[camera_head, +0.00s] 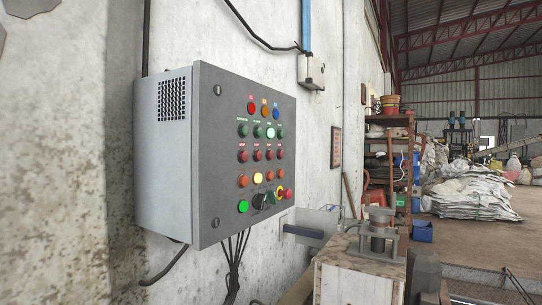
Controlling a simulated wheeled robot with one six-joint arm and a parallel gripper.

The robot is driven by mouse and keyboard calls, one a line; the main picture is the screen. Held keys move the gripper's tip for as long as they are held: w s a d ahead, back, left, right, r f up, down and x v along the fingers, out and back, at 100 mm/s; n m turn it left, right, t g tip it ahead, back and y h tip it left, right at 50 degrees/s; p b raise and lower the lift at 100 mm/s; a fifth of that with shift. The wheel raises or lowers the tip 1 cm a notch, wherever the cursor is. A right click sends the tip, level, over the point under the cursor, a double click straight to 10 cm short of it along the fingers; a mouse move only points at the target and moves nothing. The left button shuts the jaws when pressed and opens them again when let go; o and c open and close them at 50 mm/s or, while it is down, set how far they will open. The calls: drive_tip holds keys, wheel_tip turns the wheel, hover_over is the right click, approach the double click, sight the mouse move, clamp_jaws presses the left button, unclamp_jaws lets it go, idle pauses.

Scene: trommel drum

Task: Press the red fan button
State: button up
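A grey control box (222,145) is mounted on the wall left of centre, its front face angled to the right. A row of red buttons (257,155) runs across the middle of the face. The labels are too small to read, so I cannot tell which red button is the fan's. Above them is a row of green buttons (243,131), one glowing pale. My gripper is not visible, and nothing touches the panel.
Black cables (235,262) hang under the box. A worn machine cabinet (352,282) stands at lower right, with a metal fixture on top. A shelf rack (389,150) and piled white sacks (472,190) are farther back. The space before the panel face looks clear.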

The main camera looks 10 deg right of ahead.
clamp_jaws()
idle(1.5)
